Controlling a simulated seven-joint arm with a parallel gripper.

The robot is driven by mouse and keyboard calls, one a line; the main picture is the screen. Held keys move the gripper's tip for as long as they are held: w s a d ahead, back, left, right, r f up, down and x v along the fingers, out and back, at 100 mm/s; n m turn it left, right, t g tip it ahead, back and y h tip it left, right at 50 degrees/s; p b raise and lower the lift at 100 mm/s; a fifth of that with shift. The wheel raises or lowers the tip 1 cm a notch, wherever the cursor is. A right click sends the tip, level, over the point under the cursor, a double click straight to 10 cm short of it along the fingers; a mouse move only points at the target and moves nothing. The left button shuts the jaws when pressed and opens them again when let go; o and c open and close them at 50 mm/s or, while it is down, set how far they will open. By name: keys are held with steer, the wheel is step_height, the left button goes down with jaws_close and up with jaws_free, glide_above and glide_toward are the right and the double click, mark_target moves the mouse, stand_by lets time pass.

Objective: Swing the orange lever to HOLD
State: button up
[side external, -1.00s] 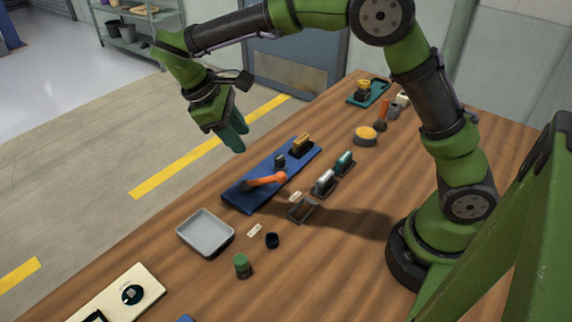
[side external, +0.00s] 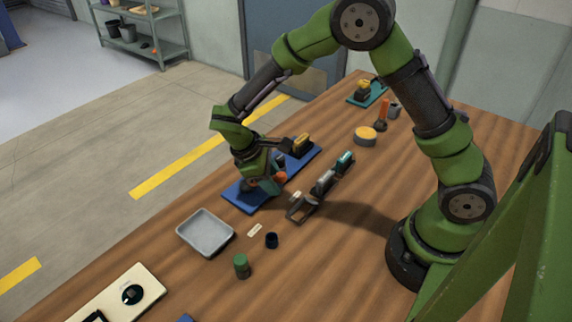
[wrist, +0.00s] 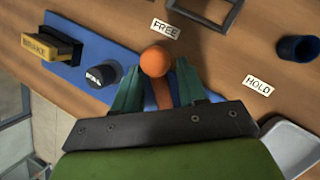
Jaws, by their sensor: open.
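The orange lever (wrist: 154,61) has a round ball end and a shaft running back under my gripper. It is mounted on a blue plate (side external: 234,194), and a bit of its orange shows beside my gripper in the side view. Its ball points close to the FREE label (wrist: 166,29). The HOLD label (wrist: 258,85) lies on the table further right in the wrist view. My gripper (wrist: 157,80) is open, with its green fingers on either side of the lever. I cannot tell whether either finger touches it. The lever's pivot is hidden.
A yellow BRAKE block (wrist: 50,45) and a dark knob (wrist: 101,74) share the blue plate. A grey tray (side external: 206,235), dark blue cup (wrist: 298,47), green-topped jar (side external: 242,266) and empty dark frame (side external: 300,209) stand nearby. Bare wood surrounds the HOLD label.

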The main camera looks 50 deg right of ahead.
steer(key=shift+f, duration=0.15)
steer(key=shift+c, duration=0.3)
jaws_close()
steer(key=shift+d, duration=0.1)
